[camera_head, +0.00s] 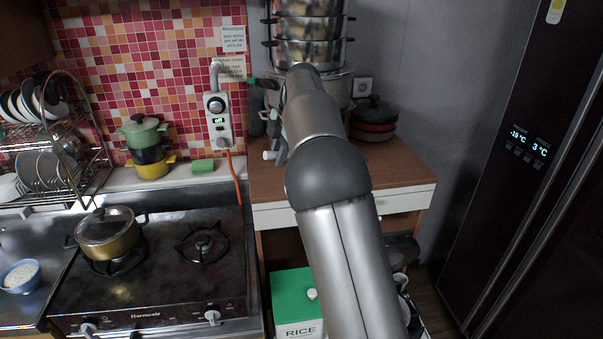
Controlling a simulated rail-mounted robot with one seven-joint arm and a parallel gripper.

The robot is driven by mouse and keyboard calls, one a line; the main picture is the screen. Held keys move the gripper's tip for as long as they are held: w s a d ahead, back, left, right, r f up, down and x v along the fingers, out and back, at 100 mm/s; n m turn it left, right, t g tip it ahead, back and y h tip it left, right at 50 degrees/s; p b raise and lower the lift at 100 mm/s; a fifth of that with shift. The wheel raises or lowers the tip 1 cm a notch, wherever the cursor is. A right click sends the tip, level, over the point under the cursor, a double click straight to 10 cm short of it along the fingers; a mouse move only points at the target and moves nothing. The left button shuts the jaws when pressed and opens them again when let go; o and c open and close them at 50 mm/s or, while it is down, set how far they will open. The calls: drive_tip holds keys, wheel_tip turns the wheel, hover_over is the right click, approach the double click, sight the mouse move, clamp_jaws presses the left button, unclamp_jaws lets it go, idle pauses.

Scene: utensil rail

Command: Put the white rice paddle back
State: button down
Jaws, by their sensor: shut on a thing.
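My gripper (279,151) is in the camera_head view at the wooden counter's left end, mostly hidden behind my own arm. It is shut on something. A small white piece (268,155) sticks out on its left; it looks like part of the white rice paddle, and the rest is hidden. A dark-handled utensil with a green end (262,83) juts out left of the arm, above the gripper. I cannot make out the utensil rail or what the green-ended utensil hangs from.
Stacked steel pots (308,40) stand behind my arm on the wooden counter (400,165). Dark and red pans (374,118) stand to the right. The stove (160,275) with a gold pot (108,236) is at left. A green-topped rice box (294,298) is below.

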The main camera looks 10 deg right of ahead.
drive_tip(key=w+d+f, duration=0.1)
drive_tip(key=f, duration=0.1)
drive_tip(key=d+f, duration=0.2)
drive_tip(key=w+d+f+p, duration=0.1)
drive_tip(key=d+f, duration=0.1)
drive_tip(key=shift+w, duration=0.3)
drive_tip(key=shift+w+d+f, duration=0.1)
drive_tip(key=shift+d+f, duration=0.05)
drive_tip(key=shift+f, duration=0.75)
drive_tip(key=shift+d+f, duration=0.1)
drive_tip(key=shift+f, duration=0.9)
drive_tip(key=c, duration=1.3)
unclamp_jaws()
